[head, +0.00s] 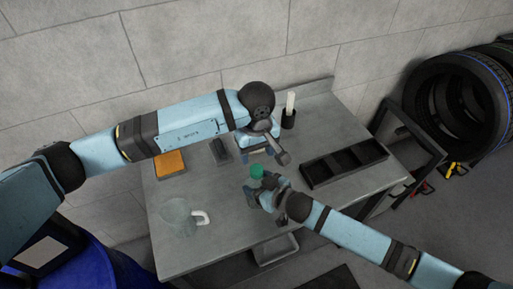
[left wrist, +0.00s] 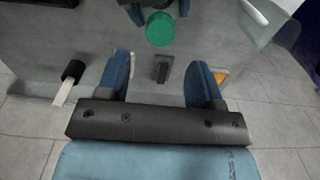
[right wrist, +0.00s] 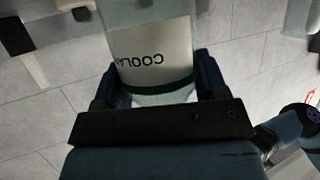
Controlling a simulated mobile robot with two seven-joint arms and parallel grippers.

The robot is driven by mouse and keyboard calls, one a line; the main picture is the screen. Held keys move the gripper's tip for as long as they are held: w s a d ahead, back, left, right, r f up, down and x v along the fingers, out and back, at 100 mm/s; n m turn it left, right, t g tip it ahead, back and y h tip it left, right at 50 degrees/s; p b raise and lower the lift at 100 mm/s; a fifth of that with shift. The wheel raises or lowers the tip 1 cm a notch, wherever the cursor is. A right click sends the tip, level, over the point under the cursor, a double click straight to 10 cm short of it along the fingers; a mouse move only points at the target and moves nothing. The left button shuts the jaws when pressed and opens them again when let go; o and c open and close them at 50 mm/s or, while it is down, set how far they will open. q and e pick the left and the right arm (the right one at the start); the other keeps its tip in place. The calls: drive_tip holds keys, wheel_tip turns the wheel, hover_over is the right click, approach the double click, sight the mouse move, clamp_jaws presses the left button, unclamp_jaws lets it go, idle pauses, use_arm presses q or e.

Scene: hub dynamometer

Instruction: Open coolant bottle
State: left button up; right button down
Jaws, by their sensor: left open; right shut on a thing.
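The coolant bottle is pale, with a label partly reading "COOL" (right wrist: 155,55) in the right wrist view. Its round green cap (head: 257,170) faces up in the head view and also shows in the left wrist view (left wrist: 160,29). My right gripper (head: 266,192) is shut around the bottle's body below the cap; in the right wrist view its fingers (right wrist: 156,80) lie on both sides of the bottle. My left gripper (head: 263,152) is open and empty, close behind the cap. In the left wrist view the cap lies beyond the open fingers (left wrist: 160,65), not between them.
A black compartment tray (head: 345,164) lies at the table's right. A black cup with white rods (head: 289,112) stands at the back. An orange pad (head: 171,164), a dark block (head: 220,151) and a clear jug (head: 177,217) are at left. The table's front middle is bare.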

sight(256, 168)
use_arm(q)
wheel_tip(256, 168, down, 7)
idle(0.3)
drive_tip(key=c, duration=1)
drive_tip(key=shift+o, duration=0.2)
drive_tip(key=n, duration=0.7)
drive_tip(key=o, duration=1)
